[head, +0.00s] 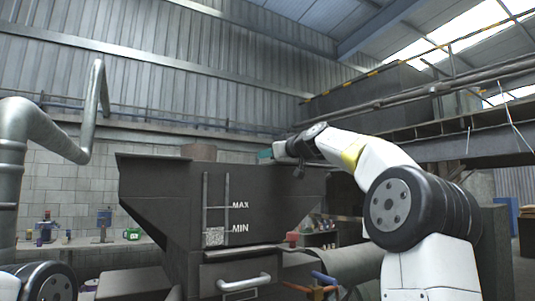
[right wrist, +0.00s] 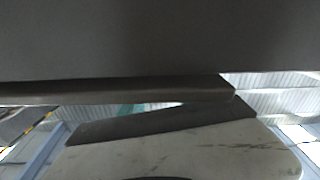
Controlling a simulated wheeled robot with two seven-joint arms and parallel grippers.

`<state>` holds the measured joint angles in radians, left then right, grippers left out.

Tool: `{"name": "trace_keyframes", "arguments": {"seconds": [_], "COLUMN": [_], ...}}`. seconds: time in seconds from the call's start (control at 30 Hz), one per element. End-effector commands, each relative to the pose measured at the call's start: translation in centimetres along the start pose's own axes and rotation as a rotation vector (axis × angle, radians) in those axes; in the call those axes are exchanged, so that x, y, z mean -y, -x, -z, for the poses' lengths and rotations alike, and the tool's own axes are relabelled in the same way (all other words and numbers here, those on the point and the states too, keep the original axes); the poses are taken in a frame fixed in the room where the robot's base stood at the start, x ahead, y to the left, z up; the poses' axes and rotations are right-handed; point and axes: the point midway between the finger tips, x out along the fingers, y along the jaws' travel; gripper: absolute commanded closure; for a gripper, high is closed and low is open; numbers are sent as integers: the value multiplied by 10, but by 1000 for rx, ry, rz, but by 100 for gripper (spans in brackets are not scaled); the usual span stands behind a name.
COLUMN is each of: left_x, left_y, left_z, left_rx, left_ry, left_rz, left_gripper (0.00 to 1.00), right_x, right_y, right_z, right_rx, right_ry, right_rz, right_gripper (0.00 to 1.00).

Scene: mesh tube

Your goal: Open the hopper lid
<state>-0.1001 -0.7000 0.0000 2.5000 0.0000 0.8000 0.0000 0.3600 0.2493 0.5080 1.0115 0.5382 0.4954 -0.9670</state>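The dark grey hopper (head: 160,192) stands in the middle of the head view, with a MAX and MIN level strip on its front. Its top is seen almost edge-on, so I cannot make out the lid or how far it stands open. My right gripper (head: 283,151) is at the hopper's upper right rim, small and partly hidden; I cannot tell whether it touches. A small teal patch shows beside it. In the right wrist view a dark flat surface (right wrist: 150,40) fills the top, very close; I cannot tell which part it is. My left gripper is out of view.
A pale metal handle (head: 244,284) sits on the unit below the hopper. A grey pipe (head: 40,130) rises at the left. A bench with a green mug (head: 132,234) is behind.

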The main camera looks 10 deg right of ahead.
Motion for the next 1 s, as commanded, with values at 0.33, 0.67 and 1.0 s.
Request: {"name": "trace_keyframes", "arguments": {"seconds": [0.33, 0.67, 1.0], "left_x": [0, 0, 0], "left_y": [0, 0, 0], "left_z": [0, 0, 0], "left_rx": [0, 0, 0], "left_ry": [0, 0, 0], "left_rz": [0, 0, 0], "left_gripper": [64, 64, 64], "right_x": [-1, 1, 1], "right_y": [51, 62, 62], "right_z": [0, -1, 0], "right_rx": [3, 1, 1], "right_ry": [2, 1, 1], "right_rz": [-4, 0, 0], "right_gripper": [62, 62, 62]}}
